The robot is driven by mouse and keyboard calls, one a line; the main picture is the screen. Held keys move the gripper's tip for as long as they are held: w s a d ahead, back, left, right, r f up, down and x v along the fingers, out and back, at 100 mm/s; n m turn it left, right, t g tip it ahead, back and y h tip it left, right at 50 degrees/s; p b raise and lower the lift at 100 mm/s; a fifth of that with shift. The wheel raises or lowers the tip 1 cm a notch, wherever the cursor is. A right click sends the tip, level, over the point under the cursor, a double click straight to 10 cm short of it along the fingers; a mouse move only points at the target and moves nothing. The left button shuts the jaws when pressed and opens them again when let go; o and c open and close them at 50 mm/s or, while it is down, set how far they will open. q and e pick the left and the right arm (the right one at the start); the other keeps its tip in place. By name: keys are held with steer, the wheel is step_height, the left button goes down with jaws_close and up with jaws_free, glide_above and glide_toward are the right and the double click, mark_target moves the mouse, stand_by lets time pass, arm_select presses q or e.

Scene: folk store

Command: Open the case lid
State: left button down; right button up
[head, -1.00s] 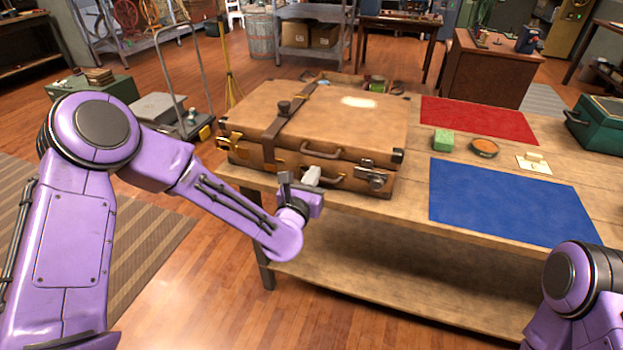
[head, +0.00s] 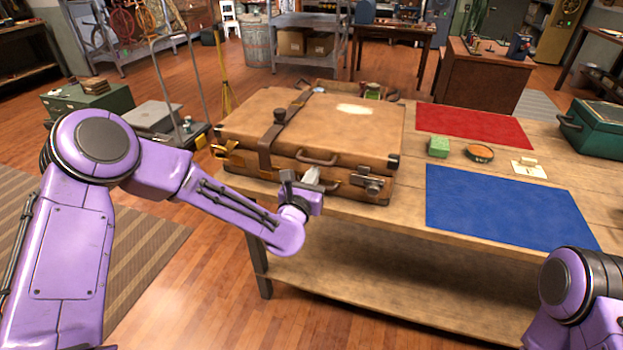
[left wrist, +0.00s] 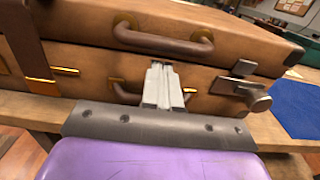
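The brown leather case (head: 340,122) lies on the wooden table with its lid down; it also fills the left wrist view (left wrist: 80,85). A dark strap (head: 272,140) crosses its left side. A handle (left wrist: 165,40) is on the lid's front, and a metal latch (left wrist: 240,85) is to its right. My left gripper (head: 312,174) is at the case's front, below the lid handle. Its pale fingers (left wrist: 165,82) are together with nothing visible between them, and partly hide a lower handle (left wrist: 125,92). Contact with the case cannot be told. My right gripper is out of view.
Small items lie behind the case.

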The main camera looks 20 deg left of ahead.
mark_target(319, 148)
arm_select(q)
steer(key=shift+w, duration=0.9)
steer(key=shift+s+b, duration=0.3)
steer(key=shift+b, duration=0.05)
steer(key=shift+r, duration=0.1)
steer(key=shift+r+p, duration=0.85)
steer(key=shift+r, duration=0.4)
steer(key=shift+w+r+p, duration=0.1)
steer(key=shift+r+p, duration=0.75)
steer(key=shift+r, duration=0.5)
